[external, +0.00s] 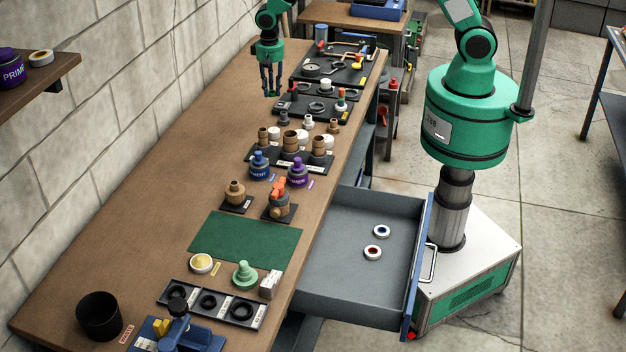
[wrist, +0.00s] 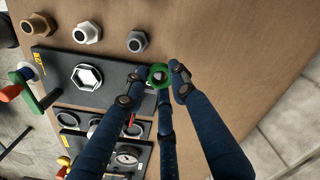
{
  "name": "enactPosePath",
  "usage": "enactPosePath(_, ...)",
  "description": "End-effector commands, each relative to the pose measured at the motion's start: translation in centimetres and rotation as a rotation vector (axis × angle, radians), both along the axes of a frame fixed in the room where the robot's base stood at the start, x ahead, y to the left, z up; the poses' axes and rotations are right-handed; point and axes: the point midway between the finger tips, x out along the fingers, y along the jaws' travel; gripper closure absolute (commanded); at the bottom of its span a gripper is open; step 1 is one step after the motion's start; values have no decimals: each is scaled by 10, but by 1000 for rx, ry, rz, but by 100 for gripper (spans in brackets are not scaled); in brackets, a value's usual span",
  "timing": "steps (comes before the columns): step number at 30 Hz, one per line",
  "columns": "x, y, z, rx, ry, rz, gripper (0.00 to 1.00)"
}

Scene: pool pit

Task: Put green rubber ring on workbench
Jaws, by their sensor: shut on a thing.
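The green rubber ring (wrist: 158,76) shows in the wrist view, between the tips of my dark blue three-fingered gripper (wrist: 157,74). The fingers are shut on it. In the external view my gripper (external: 271,92) points down over the far part of the wooden workbench (external: 130,210), left of the black trays. The ring is too small to make out clearly there. The bench top (wrist: 235,50) shows bare beyond the fingertips in the wrist view. I cannot tell how high the ring is above the wood or whether it touches.
A black tray with fittings (external: 303,108) lies right of my gripper, with another tray (external: 318,68) behind it. Several brown and white fittings (external: 291,142) stand nearer the camera. An open grey drawer (external: 345,270) juts from the bench. The wood along the wall is clear.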

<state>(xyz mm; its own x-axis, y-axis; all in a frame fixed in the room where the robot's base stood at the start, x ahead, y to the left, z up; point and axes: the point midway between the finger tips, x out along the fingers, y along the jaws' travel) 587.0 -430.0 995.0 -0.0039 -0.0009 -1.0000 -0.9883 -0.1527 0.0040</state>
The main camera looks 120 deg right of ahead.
Motion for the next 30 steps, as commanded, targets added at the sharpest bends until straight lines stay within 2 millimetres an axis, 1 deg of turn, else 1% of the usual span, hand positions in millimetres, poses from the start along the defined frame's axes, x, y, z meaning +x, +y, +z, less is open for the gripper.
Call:
enactPosePath(1,-5,-10,0,0,0,-23,84)
enactPosePath(2,-7,-15,0,0,0,-35,84)
enactPosePath(4,-7,-13,-13,1,1,-33,84)
enactPosePath(9,-6,-13,-35,0,0,-32,84)
enactPosePath(13,-6,-13,-46,0,0,-31,84)
enactPosePath(18,-6,-13,-51,-1,-1,-31,84)
enactPosePath(30,-3,-14,-51,-1,-1,-31,84)
